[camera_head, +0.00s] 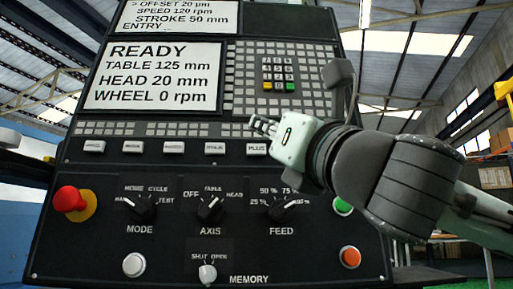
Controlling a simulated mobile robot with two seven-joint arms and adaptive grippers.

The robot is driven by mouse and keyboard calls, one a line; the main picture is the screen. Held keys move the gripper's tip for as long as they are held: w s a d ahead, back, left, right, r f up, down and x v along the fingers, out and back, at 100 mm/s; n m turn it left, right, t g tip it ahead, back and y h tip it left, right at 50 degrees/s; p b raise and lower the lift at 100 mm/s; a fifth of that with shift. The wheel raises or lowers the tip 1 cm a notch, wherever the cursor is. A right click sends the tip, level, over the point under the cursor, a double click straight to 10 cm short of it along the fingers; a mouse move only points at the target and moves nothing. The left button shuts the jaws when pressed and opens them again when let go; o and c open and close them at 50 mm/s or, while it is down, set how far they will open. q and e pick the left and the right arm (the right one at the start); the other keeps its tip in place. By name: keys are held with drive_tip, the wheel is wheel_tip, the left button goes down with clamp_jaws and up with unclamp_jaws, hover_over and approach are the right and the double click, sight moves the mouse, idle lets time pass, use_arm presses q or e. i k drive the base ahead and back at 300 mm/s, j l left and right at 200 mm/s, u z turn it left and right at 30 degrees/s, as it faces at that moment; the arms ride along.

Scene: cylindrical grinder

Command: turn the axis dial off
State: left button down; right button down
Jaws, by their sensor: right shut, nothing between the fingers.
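The axis dial (210,209) is a black knob on the lower part of the dark control panel, above the word AXIS. Its labels read OFF at left, TABLE at top and HEAD at right. Its light pointer mark seems to lean to the upper right, on the HEAD side. My right gripper (262,126) comes in from the right and points left. It is shut and empty, in front of the panel, above and to the right of the axis dial and clear of it. My left gripper is not in view.
The mode dial (142,209) and feed dial (283,208) flank the axis dial. A red emergency button (70,199) sticks out at left. A memory key switch (207,273) is below.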

sight(211, 211)
drive_tip(key=k+l, duration=0.75)
drive_tip(key=k, duration=0.1)
